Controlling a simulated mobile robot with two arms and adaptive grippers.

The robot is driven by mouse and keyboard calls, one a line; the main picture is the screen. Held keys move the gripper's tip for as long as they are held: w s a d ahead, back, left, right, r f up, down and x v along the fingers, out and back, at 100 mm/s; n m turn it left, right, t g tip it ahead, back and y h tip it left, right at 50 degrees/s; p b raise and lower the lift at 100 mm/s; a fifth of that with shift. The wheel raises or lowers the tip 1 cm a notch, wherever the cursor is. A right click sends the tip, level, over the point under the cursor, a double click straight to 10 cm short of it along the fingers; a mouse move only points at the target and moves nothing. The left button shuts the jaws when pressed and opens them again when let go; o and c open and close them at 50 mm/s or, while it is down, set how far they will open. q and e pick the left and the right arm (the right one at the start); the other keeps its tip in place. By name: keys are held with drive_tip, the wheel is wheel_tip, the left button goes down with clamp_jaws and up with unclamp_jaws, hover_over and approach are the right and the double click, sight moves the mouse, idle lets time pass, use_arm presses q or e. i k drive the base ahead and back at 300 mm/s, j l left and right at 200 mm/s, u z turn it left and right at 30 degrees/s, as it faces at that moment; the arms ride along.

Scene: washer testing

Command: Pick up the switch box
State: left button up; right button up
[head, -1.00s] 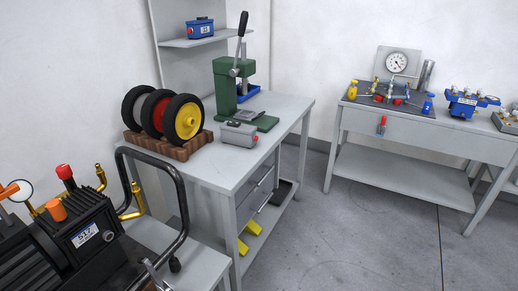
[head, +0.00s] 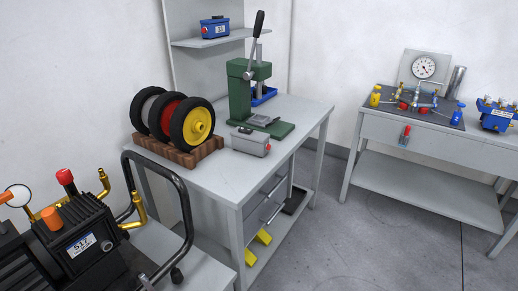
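A small grey box (head: 251,142) with a red button on its right end lies on the grey workbench (head: 190,180), near its front right edge. It looks like the switch box. A blue box (head: 214,27) with a red button and a label sits on the wall shelf above the bench. Neither of my grippers shows in the head view.
A green lever press (head: 240,90) stands right behind the grey box, with a blue tray (head: 263,95) behind it. Wheels (head: 190,125) on a wooden rack (head: 178,152) stand to its left. A compressor (head: 75,240) fills the lower left. Floor right of the bench is free.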

sight(244, 140)
drive_tip(key=i+l+u, duration=0.1)
drive_tip(key=u, duration=0.3)
drive_tip(key=i+l+u, duration=0.1)
drive_tip(key=u, duration=0.25)
drive_tip(key=i+l+u, duration=0.1)
drive_tip(key=u, duration=0.3)
drive_tip(key=i+l+u, duration=0.25)
drive_tip(key=l, duration=0.5)
drive_tip(key=l+u, duration=0.25)
drive_tip(key=l, duration=0.5)
drive_tip(key=i+l+u, duration=0.1)
drive_tip(key=l+u, duration=0.15)
drive_tip(key=l, duration=1.25)
drive_tip(key=i+l, duration=0.1)
drive_tip(key=l, duration=0.55)
drive_tip(key=k, duration=0.4)
drive_tip(key=i, duration=0.4)
